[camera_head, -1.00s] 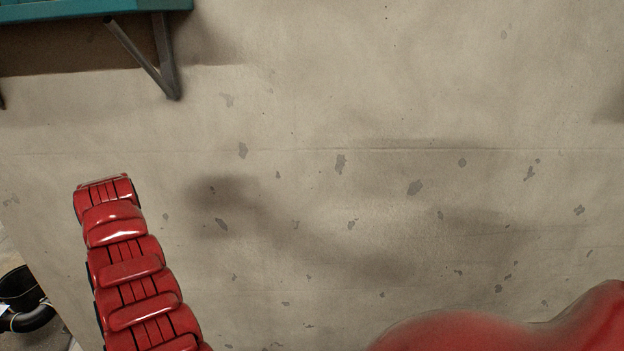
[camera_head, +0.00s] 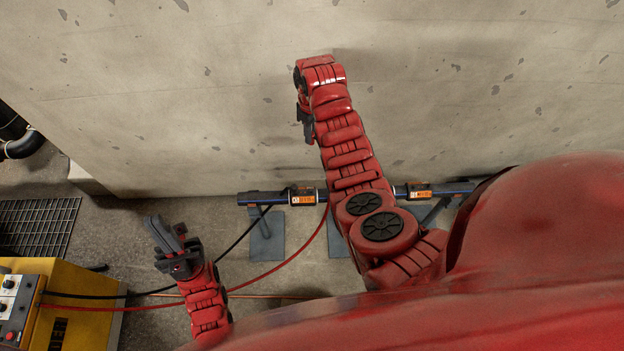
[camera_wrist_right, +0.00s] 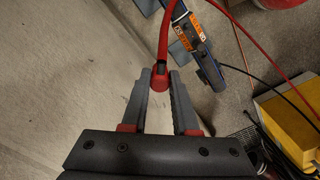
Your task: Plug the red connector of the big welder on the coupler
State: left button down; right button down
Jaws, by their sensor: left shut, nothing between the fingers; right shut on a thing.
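The red connector (camera_wrist_right: 160,72) is between the fingertips of my right gripper (camera_wrist_right: 162,80) in the right wrist view, with the red cable (camera_wrist_right: 164,35) rising from it. My right gripper (camera_head: 305,118) is shut on it, in front of the wall above the pipe in the head view. There the arm hides the connector. The left coupler (camera_head: 303,195), with an orange label, sits on the pipe below; a labelled coupler also shows in the right wrist view (camera_wrist_right: 194,32). The big yellow welder (camera_head: 75,290) is at lower left. My left gripper (camera_head: 163,230) is shut and empty above the floor.
A black cable (camera_head: 240,238) runs from the welder to the left coupler. Grey stands (camera_head: 267,240) hold the pipe. A floor grating (camera_head: 38,226) lies left. The wall (camera_head: 200,110) rises close behind.

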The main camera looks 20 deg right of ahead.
jog(key=s+a+f, duration=0.1)
jog(key=s+f, duration=0.1)
jog(key=f, duration=0.2)
jog(key=s+a+f+n+b, duration=0.1)
jog(key=s+f, duration=0.2)
jog(key=f, duration=0.1)
jog(key=s+f+n+b, duration=0.1)
jog(key=s+f, duration=0.1)
jog(key=f, duration=0.2)
jog(key=shift+s+a+f, duration=0.1)
jog(key=shift+s+a, duration=0.05)
jog(key=shift+a, duration=0.25)
jog(key=shift+f+b, duration=1)
jog(key=shift+f, duration=0.55)
jog(key=shift+s+d+f, duration=0.1)
jog(key=shift+f, duration=0.05)
jog(key=shift+f, duration=0.2)
jog(key=shift+f+b, duration=0.45)
jog(key=shift+f, duration=0.15)
jog(key=shift+f, duration=0.15)
jog(key=shift+f+b, duration=0.3)
jog(key=shift+b, duration=0.1)
